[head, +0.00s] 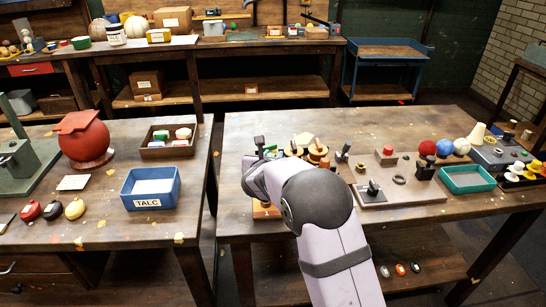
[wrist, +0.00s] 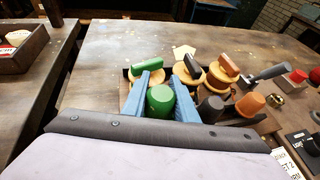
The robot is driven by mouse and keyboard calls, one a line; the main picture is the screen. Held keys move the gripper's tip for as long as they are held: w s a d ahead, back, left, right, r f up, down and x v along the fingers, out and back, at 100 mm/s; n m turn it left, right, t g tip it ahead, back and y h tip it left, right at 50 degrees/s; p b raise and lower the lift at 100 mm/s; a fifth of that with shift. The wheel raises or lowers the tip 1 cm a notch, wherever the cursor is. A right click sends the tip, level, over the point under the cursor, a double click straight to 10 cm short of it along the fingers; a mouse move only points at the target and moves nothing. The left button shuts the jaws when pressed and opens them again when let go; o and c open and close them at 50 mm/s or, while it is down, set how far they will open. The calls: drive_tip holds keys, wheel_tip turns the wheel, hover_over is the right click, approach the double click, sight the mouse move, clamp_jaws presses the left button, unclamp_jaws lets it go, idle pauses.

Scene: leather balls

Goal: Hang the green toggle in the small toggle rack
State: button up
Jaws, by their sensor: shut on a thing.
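My gripper (wrist: 167,92) shows in the wrist view as two blue fingers. They are shut on a green, rounded piece (wrist: 160,99), which I take for the green toggle. In the head view my arm hides the gripper and most of the rack.
A dark grey peg (wrist: 211,107) and an orange peg (wrist: 250,104) stand right of the fingers. A grey lever (wrist: 268,74) and a red button (wrist: 298,76) lie further right. A teal tray (head: 467,179) is at the right. The tabletop behind the rack is mostly clear.

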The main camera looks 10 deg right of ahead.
drive_tip(key=shift+f, duration=0.35)
